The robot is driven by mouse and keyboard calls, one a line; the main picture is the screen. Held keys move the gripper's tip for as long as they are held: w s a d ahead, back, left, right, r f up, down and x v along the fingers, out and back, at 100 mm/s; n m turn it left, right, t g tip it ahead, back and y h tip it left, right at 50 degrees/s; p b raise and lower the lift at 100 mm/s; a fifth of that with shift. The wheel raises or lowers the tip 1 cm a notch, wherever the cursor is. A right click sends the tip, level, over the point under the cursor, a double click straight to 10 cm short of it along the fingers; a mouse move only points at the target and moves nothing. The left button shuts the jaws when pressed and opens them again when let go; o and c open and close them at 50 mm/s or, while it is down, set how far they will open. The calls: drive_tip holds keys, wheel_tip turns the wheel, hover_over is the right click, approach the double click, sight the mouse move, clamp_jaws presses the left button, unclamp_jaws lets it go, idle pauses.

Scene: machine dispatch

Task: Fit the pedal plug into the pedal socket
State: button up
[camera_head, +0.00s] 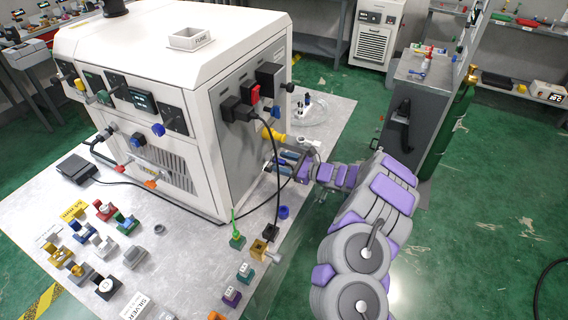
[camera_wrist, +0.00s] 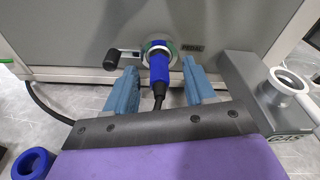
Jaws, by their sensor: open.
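The pedal plug (camera_wrist: 160,70) is a blue cylinder with a black cable running down from its rear. In the wrist view its front end is at the round, pale-rimmed pedal socket (camera_wrist: 157,43) on the machine's grey side panel. It looks lined up with the socket and meets it, but I cannot tell how deep it sits. My gripper (camera_wrist: 160,66) is open, with one blue finger on each side of the plug and visible gaps. In the head view my gripper (camera_head: 286,166) is beside the machine's right side, and the plug and socket are not clearly visible there.
The machine (camera_head: 170,100) stands on a pale table. A black lever (camera_wrist: 112,58) sticks out left of the socket. A grey GAS bracket with a white ring (camera_wrist: 290,82) is close at right. A loose blue ring (camera_head: 284,211) and several fittings lie on the table; the pedal (camera_head: 76,167) is at left.

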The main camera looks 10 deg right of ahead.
idle(0.4)
drive_tip(key=shift+f+p+v, duration=0.15)
drive_tip(key=shift+p+v, duration=0.1)
drive_tip(key=shift+v, duration=0.65)
drive_tip(key=shift+f+p+v, duration=0.1)
drive_tip(key=shift+p+v, duration=0.15)
drive_tip(key=shift+v, duration=0.65)
drive_tip(key=shift+s, duration=0.1)
